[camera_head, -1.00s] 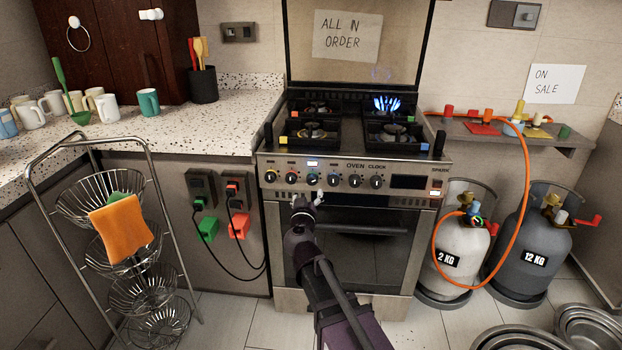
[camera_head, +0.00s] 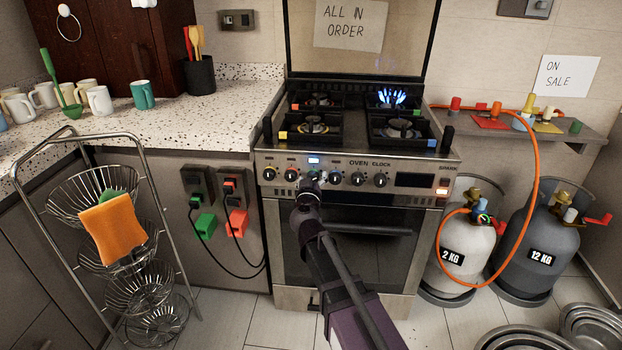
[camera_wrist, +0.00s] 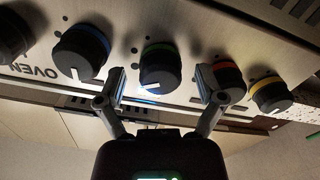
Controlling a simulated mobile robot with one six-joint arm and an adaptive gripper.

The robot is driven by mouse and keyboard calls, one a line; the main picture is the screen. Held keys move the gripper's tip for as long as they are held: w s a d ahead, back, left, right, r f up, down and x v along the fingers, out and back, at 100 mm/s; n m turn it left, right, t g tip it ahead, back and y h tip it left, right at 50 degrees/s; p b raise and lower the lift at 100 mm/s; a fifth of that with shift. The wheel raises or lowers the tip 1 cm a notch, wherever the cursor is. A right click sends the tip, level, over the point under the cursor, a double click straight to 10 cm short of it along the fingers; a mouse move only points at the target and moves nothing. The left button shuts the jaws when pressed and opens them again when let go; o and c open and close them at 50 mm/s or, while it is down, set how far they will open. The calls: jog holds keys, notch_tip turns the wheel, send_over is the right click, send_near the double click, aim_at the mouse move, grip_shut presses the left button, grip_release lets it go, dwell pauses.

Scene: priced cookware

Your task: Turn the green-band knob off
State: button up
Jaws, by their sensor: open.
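The green-band knob (camera_wrist: 160,68) is a black knob with a green ring in the middle of the wrist view. Its white mark lies nearly sideways, pointing left. My gripper (camera_wrist: 160,76) is open, with one finger on each side of this knob; small gaps seem to show, and contact is unclear. In the head view my gripper (camera_head: 312,180) is at the stove's front panel and largely hides the knob there. The back right burner (camera_head: 391,97) burns with a blue flame.
A blue-band knob (camera_wrist: 82,52) sits beside one finger, and a red-band knob (camera_wrist: 222,80) beside the other. A yellow-band knob (camera_wrist: 270,93) is farther right. The oven handle (camera_head: 368,229) runs below the panel. Gas cylinders (camera_head: 463,247) stand to the right.

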jog(key=shift+c, duration=0.2)
jog(key=shift+a, duration=0.1)
jog(key=c, duration=1.1)
jog(key=shift+n, duration=0.6)
jog(key=n, duration=0.5)
jog(key=shift+n, duration=0.3)
jog(key=n, duration=0.5)
jog(key=shift+n, duration=0.3)
jog(key=o, duration=1.1)
jog(key=shift+o, duration=0.2)
